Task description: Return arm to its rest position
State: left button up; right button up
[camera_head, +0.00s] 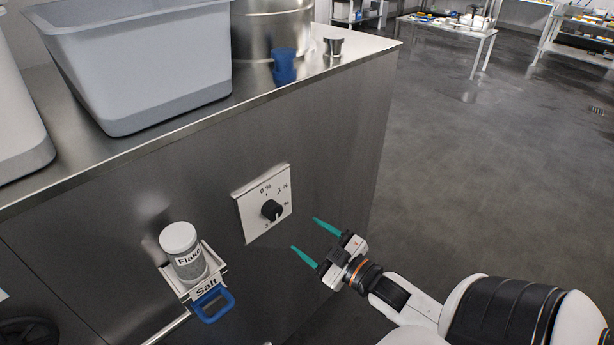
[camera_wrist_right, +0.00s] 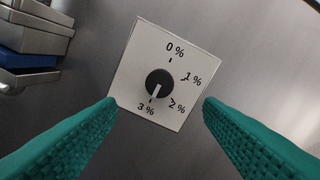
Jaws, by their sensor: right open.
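My right gripper (camera_head: 308,241) is open and empty, its two green fingers apart. It is in front of the steel cabinet's side, to the right of a white dial plate (camera_head: 250,222) and apart from it. The plate carries a black knob (camera_head: 271,210). In the right wrist view the knob (camera_wrist_right: 159,84) sits between the open fingers (camera_wrist_right: 160,112), beyond their tips. Its white mark points down, between 2 % and 3 % and nearer 3 %. My left gripper is not in view.
A grey tub (camera_head: 150,65), a steel vessel (camera_head: 262,38) and a small metal piece (camera_head: 333,45) stand on the cabinet top (camera_head: 215,118). Open floor (camera_head: 480,130) lies right.

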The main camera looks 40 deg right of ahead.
jog(key=s+f+m+g+h, duration=0.1)
jog(key=s+f+g, duration=0.2)
jog(key=f, duration=0.8)
jog(key=s+f+m+g+h, duration=0.1)
jog(key=s+f+m+g, duration=0.1)
jog(key=f, duration=0.9)
jog(key=s+f+m+g+h, duration=0.1)
jog(key=s+f+g, duration=0.2)
jog(key=f, duration=0.8)
jog(key=s+a+f+g, duration=0.4)
jog(key=s+a+f, duration=0.1)
jog(key=s+f, duration=0.5)
jog(key=s+a+f+g+y, duration=0.1)
jog(key=s+a+f+g, duration=0.4)
jog(key=s+f, duration=0.5)
jog(key=s, duration=0.4)
jog(key=shift+s+a+b, duration=0.15)
jog(key=shift+s+b, duration=0.2)
jog(key=shift+s, duration=0.05)
jog(key=shift+c, duration=0.3)
